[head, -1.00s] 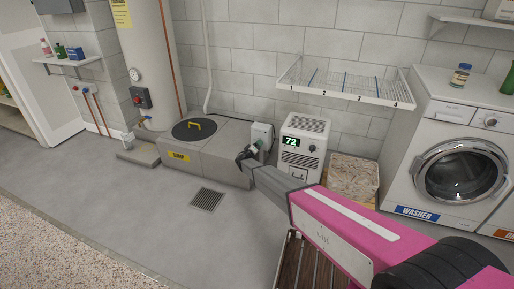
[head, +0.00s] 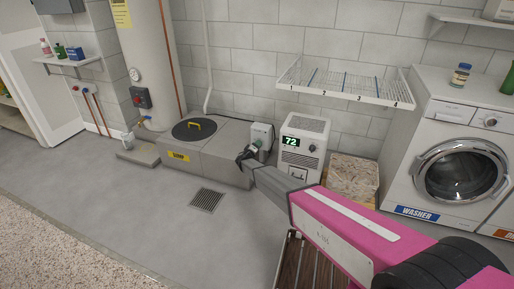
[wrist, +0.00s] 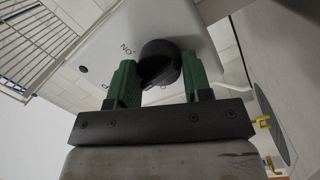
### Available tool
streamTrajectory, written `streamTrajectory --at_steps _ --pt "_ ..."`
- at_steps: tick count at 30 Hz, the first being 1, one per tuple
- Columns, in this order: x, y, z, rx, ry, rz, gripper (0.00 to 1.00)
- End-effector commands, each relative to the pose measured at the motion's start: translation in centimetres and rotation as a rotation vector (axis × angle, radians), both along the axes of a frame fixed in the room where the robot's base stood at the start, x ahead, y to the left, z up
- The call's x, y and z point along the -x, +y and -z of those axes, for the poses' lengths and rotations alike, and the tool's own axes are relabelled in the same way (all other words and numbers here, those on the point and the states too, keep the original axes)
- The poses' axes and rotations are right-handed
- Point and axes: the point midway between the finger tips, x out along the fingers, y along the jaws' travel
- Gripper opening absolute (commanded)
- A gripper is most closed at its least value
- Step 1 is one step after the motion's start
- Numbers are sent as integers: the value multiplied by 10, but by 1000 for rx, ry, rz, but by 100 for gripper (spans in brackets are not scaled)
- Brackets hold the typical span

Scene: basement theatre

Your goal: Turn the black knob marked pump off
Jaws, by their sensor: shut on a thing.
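The black round knob (wrist: 159,64) sits on the face of a light grey control box (wrist: 105,50) in the wrist view. The letters ON show beside it, turned in the picture; another label is partly hidden by the fingers. My gripper (wrist: 161,72) has its green fingers on either side of the knob and is shut on it. In the head view, the box (head: 262,131) stands at the right end of the grey sump, and my gripper (head: 247,153) reaches its front. The knob is hidden there by my gripper.
The grey sump (head: 218,160) with a round dark lid stands left of the box. A white dehumidifier (head: 303,148) reading 72 is close on its right. A wire rack (head: 345,82) hangs above. The floor left of my arm is clear, with a drain grate (head: 207,200).

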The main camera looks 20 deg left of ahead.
Motion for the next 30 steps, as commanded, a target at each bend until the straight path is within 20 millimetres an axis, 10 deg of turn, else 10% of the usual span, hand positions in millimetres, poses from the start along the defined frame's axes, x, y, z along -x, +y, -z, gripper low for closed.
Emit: streamTrajectory --at_steps 30 --pt "0 -1 2 712 55 -1 22"
